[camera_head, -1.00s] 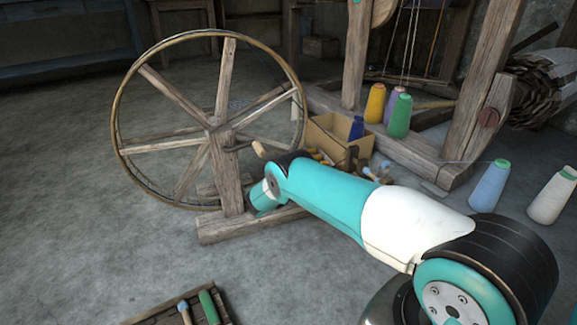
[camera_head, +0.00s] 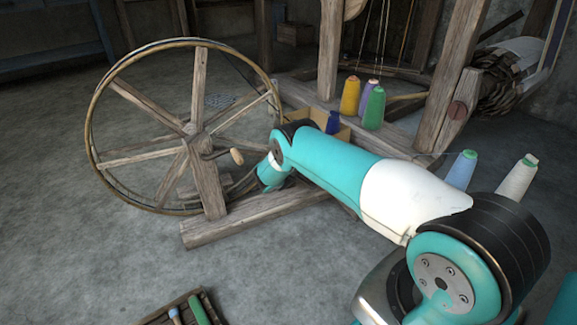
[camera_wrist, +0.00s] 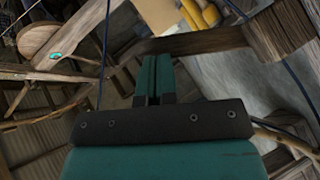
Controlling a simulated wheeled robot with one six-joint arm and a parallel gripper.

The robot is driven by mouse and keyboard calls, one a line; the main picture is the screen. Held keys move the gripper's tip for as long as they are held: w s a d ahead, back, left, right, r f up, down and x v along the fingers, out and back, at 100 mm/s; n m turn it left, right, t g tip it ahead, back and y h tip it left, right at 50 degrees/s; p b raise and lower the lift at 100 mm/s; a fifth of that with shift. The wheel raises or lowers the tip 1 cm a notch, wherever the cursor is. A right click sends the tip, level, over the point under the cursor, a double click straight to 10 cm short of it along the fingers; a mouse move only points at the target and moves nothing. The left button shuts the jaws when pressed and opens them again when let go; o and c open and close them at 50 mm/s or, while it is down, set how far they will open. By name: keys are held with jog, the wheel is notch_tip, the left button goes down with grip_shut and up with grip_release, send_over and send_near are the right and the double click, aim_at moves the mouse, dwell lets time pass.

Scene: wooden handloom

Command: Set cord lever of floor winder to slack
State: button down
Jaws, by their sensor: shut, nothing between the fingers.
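The floor winder stands left of centre in the head view, with a large spoked wheel, a wooden post (camera_head: 208,188) and a base beam (camera_head: 250,210). A crank handle (camera_head: 237,156) sticks out from its hub. I cannot make out the cord lever for certain; my arm covers part of the winder's right side. My gripper (camera_wrist: 153,78) is shut and empty in the wrist view, pointing toward a wooden bar (camera_wrist: 205,41) beyond its tips. I cannot tell whether it touches the bar. In the head view the fingers are hidden at the winder's right side.
A cardboard box (camera_head: 296,115) stands behind my arm, partly covered. Yellow, purple and green cones (camera_head: 373,108) stand by the loom frame (camera_head: 449,75). A tool tray (camera_head: 156,319) lies in front. The floor at left is clear.

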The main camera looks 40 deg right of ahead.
jog(key=shift+d, duration=0.4)
dwell(0.3)
jog(key=shift+s, duration=0.1)
jog(key=p+v, duration=1)
jog(key=v, duration=0.7)
jog(key=shift+a, duration=0.2)
